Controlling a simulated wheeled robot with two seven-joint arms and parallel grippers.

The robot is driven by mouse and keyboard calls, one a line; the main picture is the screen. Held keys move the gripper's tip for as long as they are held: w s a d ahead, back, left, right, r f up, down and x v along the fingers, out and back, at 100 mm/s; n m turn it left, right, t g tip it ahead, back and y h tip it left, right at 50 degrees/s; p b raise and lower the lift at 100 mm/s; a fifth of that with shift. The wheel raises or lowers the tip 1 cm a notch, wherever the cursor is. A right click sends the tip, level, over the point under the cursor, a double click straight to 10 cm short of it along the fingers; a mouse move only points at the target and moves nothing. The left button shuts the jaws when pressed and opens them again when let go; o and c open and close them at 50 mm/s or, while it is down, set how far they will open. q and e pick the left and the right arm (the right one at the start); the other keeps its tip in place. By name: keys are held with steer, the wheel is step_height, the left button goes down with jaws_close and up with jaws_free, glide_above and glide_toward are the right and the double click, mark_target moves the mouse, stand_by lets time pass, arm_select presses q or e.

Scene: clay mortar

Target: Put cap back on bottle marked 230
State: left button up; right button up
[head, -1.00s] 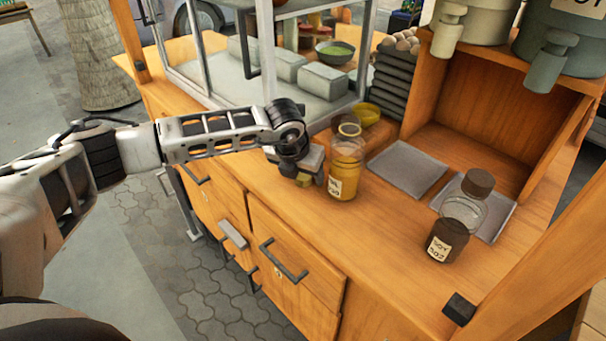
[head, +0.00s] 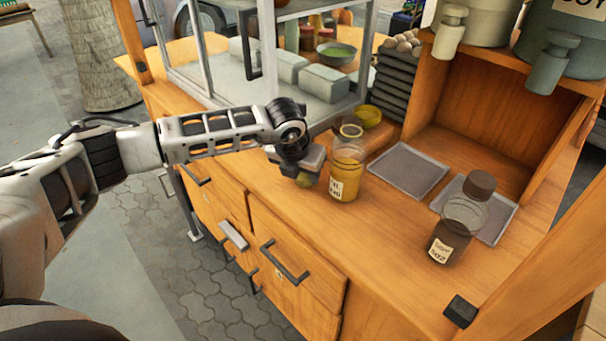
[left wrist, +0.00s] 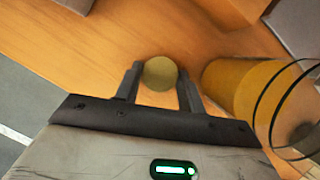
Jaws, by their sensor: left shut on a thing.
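A clear glass bottle (head: 346,174) with yellow-orange contents and an open top stands upright on the wooden counter. Its pale label (head: 337,190) is too blurred to read surely. My left gripper (head: 304,180) is just left of this bottle, low over the counter. It is shut on a round olive-yellow cap (left wrist: 160,73), held between its two fingers in the left wrist view. The bottle also shows there (left wrist: 235,88), right of the fingers and apart from the cap. A second bottle (head: 455,230) with dark contents wears a brown cap (head: 479,184). My right gripper is not in view.
Two grey trays lie behind the bottles, one (head: 407,171) in the middle and one (head: 500,215) at the right. A yellow bowl (head: 367,117) and a glass case (head: 220,60) stand behind. The counter's front edge is close to my left gripper.

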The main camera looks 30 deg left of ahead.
arm_select(q)
steer(key=shift+r, duration=0.4)
steer(key=s+d+r+b, duration=0.3)
steer(key=s+r, duration=0.9)
steer(key=s, duration=0.1)
steer(key=shift+s+d, duration=0.2)
steer(key=shift+s, duration=0.1)
steer(key=shift+f, duration=0.1)
